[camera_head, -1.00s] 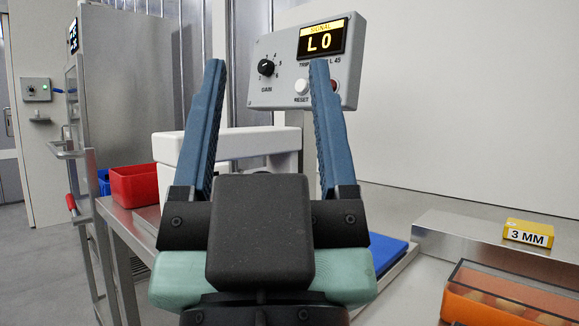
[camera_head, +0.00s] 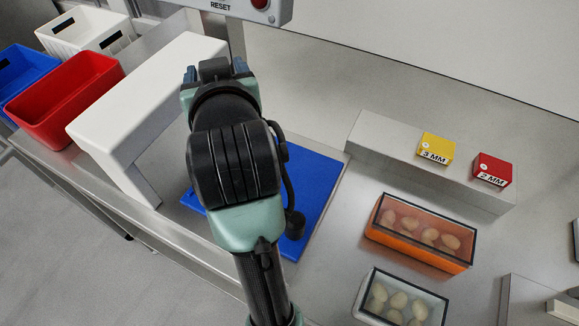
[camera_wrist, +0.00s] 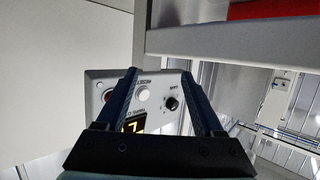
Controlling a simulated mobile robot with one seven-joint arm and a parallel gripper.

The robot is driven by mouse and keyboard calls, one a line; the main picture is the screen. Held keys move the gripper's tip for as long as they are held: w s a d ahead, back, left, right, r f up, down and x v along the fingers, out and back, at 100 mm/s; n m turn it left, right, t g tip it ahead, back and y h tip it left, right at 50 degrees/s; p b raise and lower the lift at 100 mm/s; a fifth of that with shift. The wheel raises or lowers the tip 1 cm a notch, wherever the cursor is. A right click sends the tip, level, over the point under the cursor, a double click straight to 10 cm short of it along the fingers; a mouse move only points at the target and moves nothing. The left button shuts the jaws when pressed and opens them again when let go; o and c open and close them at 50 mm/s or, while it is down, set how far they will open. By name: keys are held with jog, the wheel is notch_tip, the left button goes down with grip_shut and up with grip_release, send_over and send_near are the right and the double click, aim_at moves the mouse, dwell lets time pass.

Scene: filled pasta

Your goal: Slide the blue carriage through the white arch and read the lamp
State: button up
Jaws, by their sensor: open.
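The blue carriage (camera_head: 318,178) is a flat blue slab on the steel bench in the head view, just right of the white arch (camera_head: 150,85). My arm hides part of it, so I cannot tell whether its hidden left end reaches under the arch. My gripper (camera_head: 215,70) is above the bench near the arch's back right end, its fingers mostly hidden by the wrist. In the wrist view my gripper (camera_wrist: 160,75) is open and empty, its fingers in front of the grey signal box (camera_wrist: 157,96).
Red (camera_head: 65,98), blue (camera_head: 22,80) and white (camera_head: 85,30) bins stand left of the arch. At right are a steel ledge with yellow (camera_head: 435,147) and red (camera_head: 492,168) blocks, an orange tray (camera_head: 420,248) and a white tray (camera_head: 362,297) of pasta.

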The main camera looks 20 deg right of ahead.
jog(key=s+d+f+g+p, duration=0.25)
jog(key=s+g+p, duration=0.35)
jog(key=p, duration=0.7)
jog(key=m+g+y+p, duration=0.2)
jog(key=g+p, duration=0.6)
jog(key=p, duration=0.6)
send_near(295, 218)
notch_tip(295, 218, down, 12)
jog(key=shift+d+p, duration=0.1)
jog(key=shift+p, duration=0.3)
grip_shut()
